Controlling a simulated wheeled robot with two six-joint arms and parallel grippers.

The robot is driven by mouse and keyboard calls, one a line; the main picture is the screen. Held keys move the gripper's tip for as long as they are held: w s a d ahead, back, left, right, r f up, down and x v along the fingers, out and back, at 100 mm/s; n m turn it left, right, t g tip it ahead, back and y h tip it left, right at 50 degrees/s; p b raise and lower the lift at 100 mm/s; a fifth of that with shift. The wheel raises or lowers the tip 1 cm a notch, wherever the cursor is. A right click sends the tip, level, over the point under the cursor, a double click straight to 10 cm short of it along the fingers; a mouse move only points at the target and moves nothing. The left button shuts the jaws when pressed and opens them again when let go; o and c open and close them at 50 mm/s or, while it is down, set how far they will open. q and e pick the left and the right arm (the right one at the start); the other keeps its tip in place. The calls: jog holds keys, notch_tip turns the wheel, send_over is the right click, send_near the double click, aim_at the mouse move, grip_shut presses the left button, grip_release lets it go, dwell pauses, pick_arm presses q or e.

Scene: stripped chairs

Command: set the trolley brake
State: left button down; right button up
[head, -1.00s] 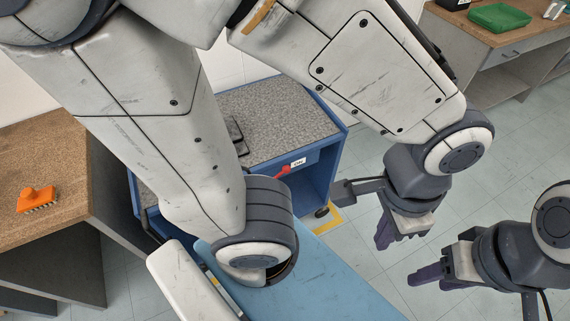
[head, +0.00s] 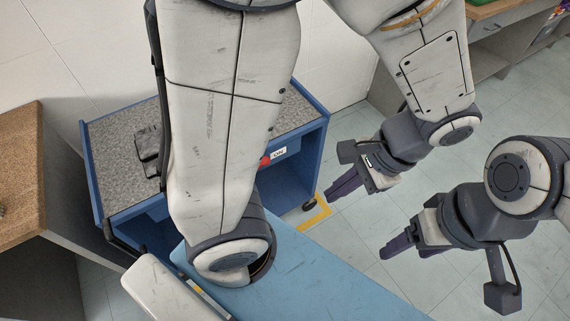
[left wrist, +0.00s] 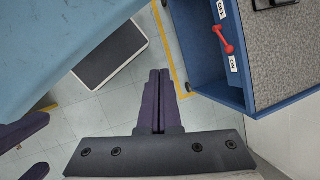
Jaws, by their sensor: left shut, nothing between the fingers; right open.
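The trolley is blue with a grey speckled top (head: 120,130), left of centre in the head view and partly behind my arm. A red brake lever (head: 265,161) shows on its front edge beside an ON label (head: 279,153). In the left wrist view the red lever (left wrist: 223,39) lies between two white labels, one at each end. I cannot tell which label it is set to. My left gripper (head: 345,187) is shut and empty, right of the trolley and apart from the lever; its closed fingers show in the wrist view (left wrist: 158,100). My right gripper (head: 400,243) is open and empty, farther right.
A blue padded surface (head: 310,270) lies in front of the trolley. Yellow floor tape (head: 315,216) marks the trolley's corner by a caster. A brown-topped bench (head: 20,170) is at left, another stands at the back right.

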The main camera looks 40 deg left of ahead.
pick_arm(q)
jog(key=w+a+f+y+b, duration=0.4)
jog(key=w+f+y+b, duration=0.1)
jog(key=f, duration=0.7)
jog(key=w+a+f+m+t+y+b, duration=0.1)
jog(key=w+a+f+y+b, duration=0.4)
jog(key=f+b, duration=0.5)
jog(key=w+a+f+t+y+b, duration=0.1)
jog(key=w+a+f+y+b, duration=0.3)
jog(key=f+y+b, duration=0.4)
notch_tip(320, 180, down, 7)
jog(key=shift+w+a+f+m+y, duration=0.2)
jog(key=shift+w+a+m+y, duration=0.15)
jog(key=shift+w, duration=0.5)
jog(key=s+d+r+p+x, duration=0.1)
jog(key=p+x, duration=0.3)
jog(key=x, duration=0.8)
jog(key=shift+s+a+r, duration=0.4)
jog(key=shift+s+r, duration=0.1)
jog(key=shift+s, duration=0.1)
